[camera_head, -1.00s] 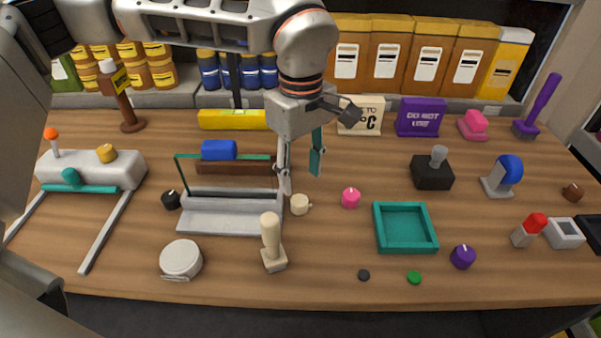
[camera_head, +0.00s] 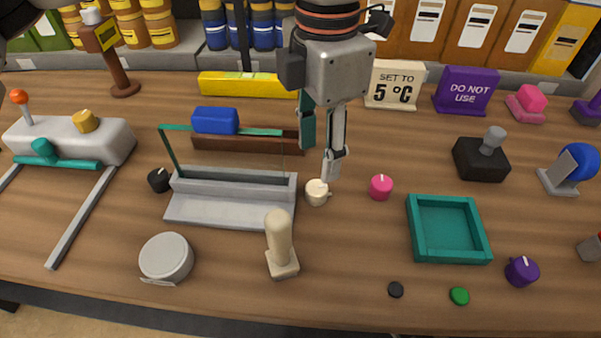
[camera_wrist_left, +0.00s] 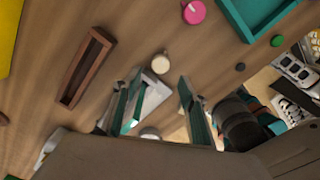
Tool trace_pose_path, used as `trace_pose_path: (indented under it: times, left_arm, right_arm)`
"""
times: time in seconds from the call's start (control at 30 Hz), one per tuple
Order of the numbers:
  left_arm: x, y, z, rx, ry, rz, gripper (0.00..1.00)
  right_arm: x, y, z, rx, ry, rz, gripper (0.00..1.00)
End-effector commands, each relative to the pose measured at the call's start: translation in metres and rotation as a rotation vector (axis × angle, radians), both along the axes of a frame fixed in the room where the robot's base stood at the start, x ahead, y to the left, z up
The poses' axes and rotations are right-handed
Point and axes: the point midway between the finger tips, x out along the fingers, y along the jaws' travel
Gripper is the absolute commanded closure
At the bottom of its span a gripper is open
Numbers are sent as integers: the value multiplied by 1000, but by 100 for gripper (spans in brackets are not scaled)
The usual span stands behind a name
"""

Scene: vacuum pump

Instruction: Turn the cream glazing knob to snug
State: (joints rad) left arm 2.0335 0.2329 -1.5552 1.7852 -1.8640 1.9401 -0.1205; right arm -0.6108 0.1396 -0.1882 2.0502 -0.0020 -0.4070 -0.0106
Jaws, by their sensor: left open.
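The cream knob (camera_head: 317,192) sits on the wooden table, right of a grey L-shaped fixture (camera_head: 230,209), with a small nub on its right side. It also shows in the left wrist view (camera_wrist_left: 160,63), beyond the fingertips and apart from them. My left gripper (camera_head: 320,160) points down above and slightly behind the knob, open and empty. In the left wrist view its two teal-padded fingers (camera_wrist_left: 158,92) stand wide apart. One grey fingertip ends just above the knob in the head view. My right gripper is not in view.
A pink knob (camera_head: 381,187) stands right of the cream one, a black knob (camera_head: 159,180) left of the fixture. A cream upright handle (camera_head: 280,245) stands in front. A teal tray (camera_head: 418,236) lies to the right. A sign reads "SET TO 5 °C" (camera_head: 394,85).

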Motion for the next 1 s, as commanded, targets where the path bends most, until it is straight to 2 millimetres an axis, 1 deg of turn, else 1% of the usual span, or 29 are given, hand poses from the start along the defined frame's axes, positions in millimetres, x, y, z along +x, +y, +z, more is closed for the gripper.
trace_pose_path:
  times: [0.13,0.2,0.4,0.5,0.63,0.9,0.93,0.97,1.0]
  left_arm:
    - [0,0,-16,1,3,3,58]
    - [-1,0,-28,0,6,3,58]
    - [0,0,-58,-1,4,3,58]
    - [0,0,-68,-1,4,3,58]
    - [0,0,-74,-1,0,3,58]
    - [0,0,-75,-1,0,3,58]
    - [0,1,-75,-1,0,3,63]
    - [0,1,-75,-1,0,3,71]
    - [0,1,-75,-1,0,3,81]
  right_arm:
    - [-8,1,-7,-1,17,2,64]
    - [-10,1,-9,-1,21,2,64]
    - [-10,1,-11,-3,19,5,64]
    - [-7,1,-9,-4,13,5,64]
    - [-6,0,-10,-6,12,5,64]
    - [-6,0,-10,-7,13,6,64]
    - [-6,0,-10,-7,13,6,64]
    - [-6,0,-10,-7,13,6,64]
    - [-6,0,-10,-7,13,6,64]
